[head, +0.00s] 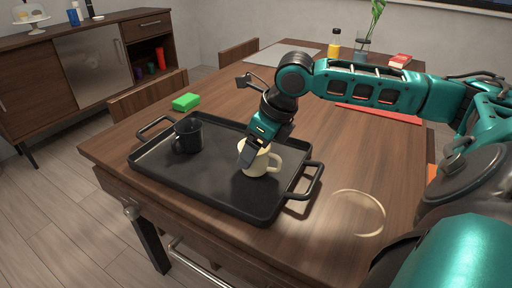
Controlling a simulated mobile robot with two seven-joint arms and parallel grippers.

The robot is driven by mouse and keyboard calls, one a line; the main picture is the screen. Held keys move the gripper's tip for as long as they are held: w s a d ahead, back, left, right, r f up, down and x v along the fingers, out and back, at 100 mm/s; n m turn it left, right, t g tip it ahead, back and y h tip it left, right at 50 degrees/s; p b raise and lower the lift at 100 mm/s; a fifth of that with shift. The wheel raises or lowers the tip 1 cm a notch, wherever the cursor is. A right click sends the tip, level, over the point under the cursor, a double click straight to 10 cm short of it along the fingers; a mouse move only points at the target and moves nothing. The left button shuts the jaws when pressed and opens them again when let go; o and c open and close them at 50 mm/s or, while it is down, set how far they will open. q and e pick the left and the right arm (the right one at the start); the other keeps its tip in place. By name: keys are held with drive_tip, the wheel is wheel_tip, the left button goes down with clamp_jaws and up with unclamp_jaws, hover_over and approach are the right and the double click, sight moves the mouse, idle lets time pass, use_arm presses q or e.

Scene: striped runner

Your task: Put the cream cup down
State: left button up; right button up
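The cream cup (257,163) is upright over the right part of the black tray (212,193), its handle pointing right. I cannot tell whether its base touches the tray. My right gripper (248,153) comes down from above onto the left side of the cup's rim. It appears shut on the cup wall; one finger is mostly hidden. My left gripper is not in view.
A black mug (187,136) stands on the tray's left part. A green block (185,102) lies behind the tray. A pale ring (358,213) marks the bare table right of the tray. A yellow bottle (334,44) and a glass vase (362,47) stand at the back.

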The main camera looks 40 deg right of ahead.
drive_tip(key=o, duration=1.1)
drive_tip(key=shift+f, duration=0.1)
drive_tip(key=shift+o, duration=0.2)
drive_tip(key=p+v, duration=0.3)
drive_tip(key=v, duration=0.9)
drive_tip(key=shift+w, duration=0.1)
drive_tip(key=shift+p, duration=0.3)
